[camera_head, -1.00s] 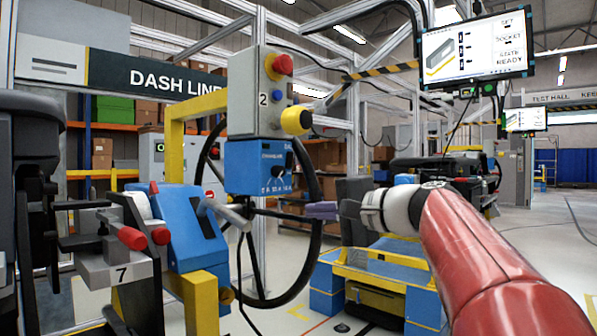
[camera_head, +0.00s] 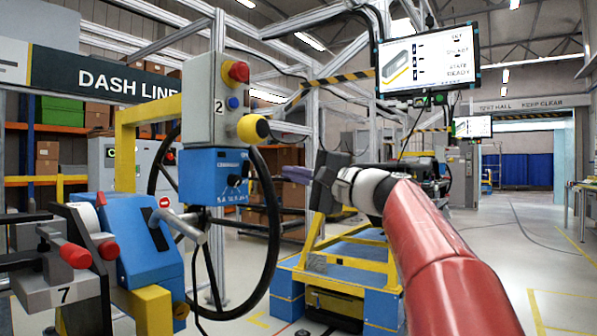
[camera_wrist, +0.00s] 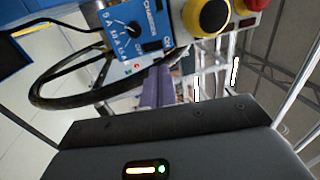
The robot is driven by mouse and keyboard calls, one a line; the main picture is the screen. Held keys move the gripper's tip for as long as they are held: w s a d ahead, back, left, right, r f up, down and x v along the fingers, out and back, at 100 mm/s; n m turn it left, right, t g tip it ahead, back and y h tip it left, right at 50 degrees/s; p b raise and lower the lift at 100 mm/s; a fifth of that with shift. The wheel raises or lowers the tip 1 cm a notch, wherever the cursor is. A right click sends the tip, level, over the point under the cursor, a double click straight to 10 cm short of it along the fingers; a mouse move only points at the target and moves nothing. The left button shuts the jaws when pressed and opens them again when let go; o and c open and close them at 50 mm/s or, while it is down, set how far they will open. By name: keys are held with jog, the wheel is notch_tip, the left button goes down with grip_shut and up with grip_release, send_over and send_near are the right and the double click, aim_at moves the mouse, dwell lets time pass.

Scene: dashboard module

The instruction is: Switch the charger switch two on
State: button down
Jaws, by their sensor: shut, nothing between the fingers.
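The blue charger box (camera_head: 203,166) hangs under a grey control box (camera_head: 213,100) marked 2. A dark dial (camera_head: 234,181) sits on its front. In the wrist view the charger (camera_wrist: 118,55) shows upper left, rotated, with its dial (camera_wrist: 133,30) and a dark switch (camera_wrist: 152,45) between the ON and OFF labels. Which way the switch is set I cannot tell. My gripper (camera_head: 290,174) is shut and empty, to the right of the charger at about its height, apart from it in the picture. Its purple-grey fingers (camera_wrist: 157,88) also show in the wrist view.
A grey bar (camera_head: 185,228) juts out below left. A yellow-and-blue stand (camera_head: 335,275) is below my arm.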

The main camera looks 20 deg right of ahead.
aim_at(248, 161)
jog(key=p+x, duration=0.3)
jog(key=x, duration=0.7)
jog(key=shift+w+a+r, duration=0.15)
jog(key=shift+w+r, duration=0.05)
jog(key=shift+r, duration=0.05)
jog(key=shift+f, duration=0.1)
